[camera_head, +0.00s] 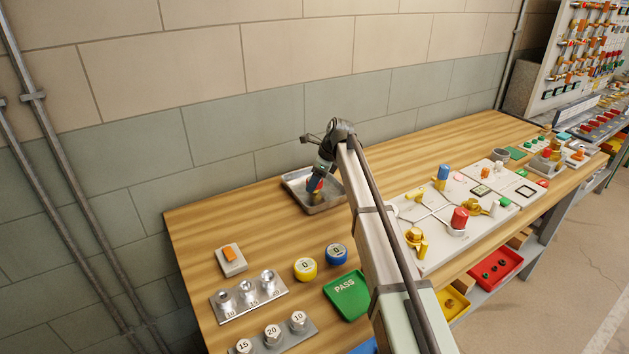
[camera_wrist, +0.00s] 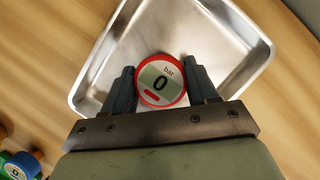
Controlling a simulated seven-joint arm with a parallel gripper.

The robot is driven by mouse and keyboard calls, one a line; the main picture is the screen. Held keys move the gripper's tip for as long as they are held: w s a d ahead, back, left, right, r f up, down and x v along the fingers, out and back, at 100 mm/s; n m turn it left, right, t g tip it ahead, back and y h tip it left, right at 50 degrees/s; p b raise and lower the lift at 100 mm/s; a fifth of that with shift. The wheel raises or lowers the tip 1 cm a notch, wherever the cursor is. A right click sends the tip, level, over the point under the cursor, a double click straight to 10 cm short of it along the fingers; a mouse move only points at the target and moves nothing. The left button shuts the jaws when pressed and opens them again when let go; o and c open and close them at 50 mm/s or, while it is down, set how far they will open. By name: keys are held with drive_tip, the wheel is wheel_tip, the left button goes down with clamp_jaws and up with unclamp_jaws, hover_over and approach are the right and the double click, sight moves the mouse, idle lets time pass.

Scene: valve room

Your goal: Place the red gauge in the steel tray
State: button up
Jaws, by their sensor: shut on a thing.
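In the head view the tray (camera_head: 293,184) stands at the back of the bench near the wall. My gripper (camera_head: 315,185) reaches over it there, and the gauge is mostly hidden. I cannot tell whether the gauge touches the tray floor.
A yellow gauge (camera_head: 305,269) and a blue gauge (camera_head: 336,254) stand on the bench in front of the tray. A green PASS tray (camera_head: 347,296) lies nearby. A white valve board (camera_head: 440,235) is to the right. Bare wood (camera_head: 225,215) lies left of the tray.

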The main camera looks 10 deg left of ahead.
drive_tip(key=o, duration=1.2)
drive_tip(key=shift+f, duration=0.1)
drive_tip(key=v, duration=1.2)
drive_tip(key=shift+d, duration=0.1)
